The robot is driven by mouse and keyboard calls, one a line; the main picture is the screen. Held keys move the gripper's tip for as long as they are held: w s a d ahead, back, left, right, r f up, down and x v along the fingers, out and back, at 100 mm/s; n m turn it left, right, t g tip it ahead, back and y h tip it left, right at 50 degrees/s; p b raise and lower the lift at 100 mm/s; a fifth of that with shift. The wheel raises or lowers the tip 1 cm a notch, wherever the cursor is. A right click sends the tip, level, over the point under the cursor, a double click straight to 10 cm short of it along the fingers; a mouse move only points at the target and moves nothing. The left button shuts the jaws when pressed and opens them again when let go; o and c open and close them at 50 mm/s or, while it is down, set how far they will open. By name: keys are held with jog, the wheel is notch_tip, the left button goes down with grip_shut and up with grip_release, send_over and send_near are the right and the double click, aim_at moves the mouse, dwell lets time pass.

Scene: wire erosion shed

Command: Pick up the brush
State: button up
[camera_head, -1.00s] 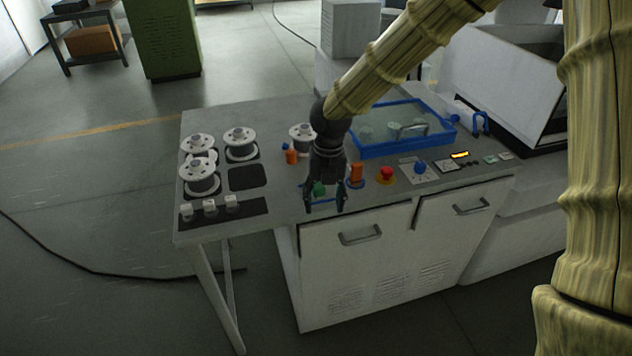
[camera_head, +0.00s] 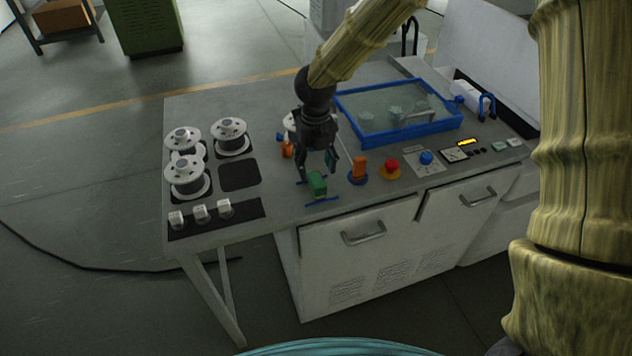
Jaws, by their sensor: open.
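My dark gripper (camera_head: 317,170) points down over the front part of the grey worktop, its fingers apart with nothing held between them. Just below and in front of it is a small green block (camera_head: 317,184) with thin blue bars at its base. To its right an orange upright piece (camera_head: 359,167) stands on a blue round base. A smaller orange and blue piece (camera_head: 286,147) lies behind the gripper to the left, near a spool the arm partly hides. I cannot tell for sure which of these small pieces is the brush.
White spools (camera_head: 187,176) and a dark strip with small white blocks (camera_head: 240,209) occupy the left of the worktop. A blue-framed clear cover (camera_head: 398,135) is behind right. A red button (camera_head: 390,168) and a blue knob (camera_head: 427,158) are on the right.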

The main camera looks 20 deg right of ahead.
aim_at(317, 179)
jog(key=shift+f, duration=0.45)
jog(key=shift+s+f+p, duration=0.1)
jog(key=shift+f+p, duration=0.4)
jog(key=shift+d+f+p, duration=0.15)
jog(key=shift+f+p, duration=0.45)
jog(key=shift+f, duration=1.4)
jog(key=c, duration=1.2)
jog(key=shift+r, duration=0.1)
